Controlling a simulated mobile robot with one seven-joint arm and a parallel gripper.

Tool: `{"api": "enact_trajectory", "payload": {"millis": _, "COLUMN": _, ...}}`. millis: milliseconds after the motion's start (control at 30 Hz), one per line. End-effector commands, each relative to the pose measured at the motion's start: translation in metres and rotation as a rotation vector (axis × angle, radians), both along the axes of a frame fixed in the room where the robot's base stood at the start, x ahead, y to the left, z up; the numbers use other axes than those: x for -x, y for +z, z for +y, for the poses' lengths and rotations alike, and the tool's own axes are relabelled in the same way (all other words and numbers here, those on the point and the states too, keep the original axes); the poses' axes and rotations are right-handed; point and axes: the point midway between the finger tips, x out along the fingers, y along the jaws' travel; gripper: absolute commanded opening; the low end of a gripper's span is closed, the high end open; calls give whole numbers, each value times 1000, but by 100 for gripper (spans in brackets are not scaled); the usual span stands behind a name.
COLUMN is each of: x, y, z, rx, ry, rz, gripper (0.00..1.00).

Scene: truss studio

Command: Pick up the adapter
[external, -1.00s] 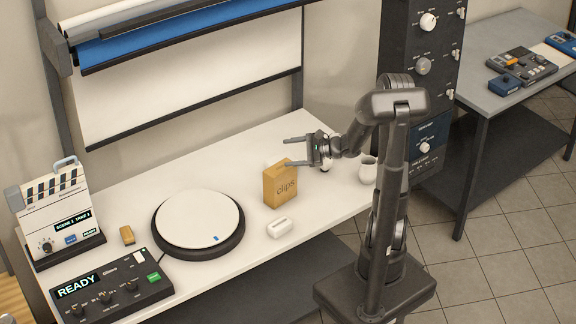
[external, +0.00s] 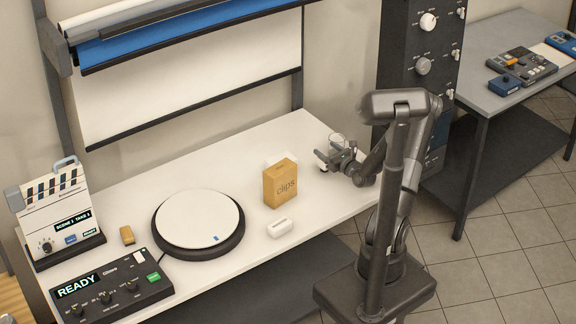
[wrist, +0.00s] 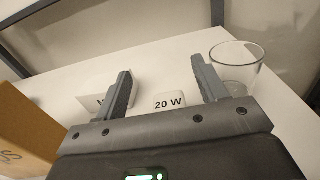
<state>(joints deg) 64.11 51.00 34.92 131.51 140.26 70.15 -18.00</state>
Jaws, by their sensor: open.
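The adapter, a small white block marked "20 W" (wrist: 169,100), shows in the wrist view on the white table, between my two fingers in the picture. Its lower part is hidden by my gripper's body, and I cannot pick it out in the external view. My gripper (external: 325,152) is open and empty at the right end of the table, right of the clips box. In the wrist view my gripper (wrist: 162,72) has its fingers spread wide, with the adapter apparently lower than the tips; I cannot tell the exact gap.
A clear glass (wrist: 237,68) stands close to the right finger. An orange clips box (external: 280,184) stands left of my gripper, a white card (wrist: 104,98) near it. A white slotted object (external: 280,228), a round turntable (external: 198,220) and a control panel (external: 110,285) are further left.

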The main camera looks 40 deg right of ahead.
Motion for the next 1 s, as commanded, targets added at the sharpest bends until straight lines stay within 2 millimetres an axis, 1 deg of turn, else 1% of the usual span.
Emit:
{"api": "enact_trajectory", "payload": {"millis": 167, "x": 0, "y": -10, "z": 0, "rx": -1, "ry": 0, "rz": 0, "gripper": 65}}
{"api": "enact_trajectory", "payload": {"millis": 233, "x": 0, "y": -17, "z": 0, "rx": -2, "ry": 0, "rz": 1, "gripper": 65}}
{"api": "enact_trajectory", "payload": {"millis": 500, "x": 0, "y": -53, "z": 1, "rx": -2, "ry": 1, "rz": 1, "gripper": 65}}
{"api": "enact_trajectory", "payload": {"millis": 600, "x": -17, "y": -50, "z": 1, "rx": 1, "ry": 1, "rz": -3, "gripper": 65}}
{"api": "enact_trajectory", "payload": {"millis": 700, "x": -26, "y": -51, "z": 1, "rx": 2, "ry": 1, "rz": -2, "gripper": 65}}
{"api": "enact_trajectory", "payload": {"millis": 800, "x": -30, "y": -51, "z": 1, "rx": 2, "ry": 1, "rz": -1, "gripper": 65}}
{"api": "enact_trajectory", "payload": {"millis": 1000, "x": -30, "y": -50, "z": 1, "rx": 2, "ry": 1, "rz": -1, "gripper": 65}}
